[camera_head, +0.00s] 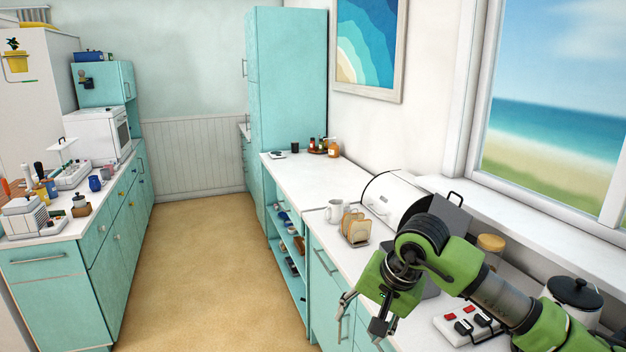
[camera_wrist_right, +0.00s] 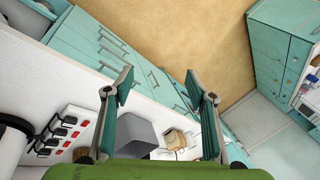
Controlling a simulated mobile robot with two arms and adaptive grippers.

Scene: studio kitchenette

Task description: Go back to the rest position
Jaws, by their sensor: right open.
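My right gripper (camera_head: 362,318) is green with dark fingers. In the head view it hangs from my green right arm in front of the right counter (camera_head: 300,176), near its edge. In the right wrist view the two fingers of the right gripper (camera_wrist_right: 160,98) stand wide apart with nothing between them. The fingers touch no object that I can see. My left gripper does not show in either view.
A toast rack (camera_head: 356,230), white mugs (camera_head: 334,211) and a bread bin (camera_head: 391,199) stand on the right counter. The floor (camera_head: 195,270) between the counters is clear.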

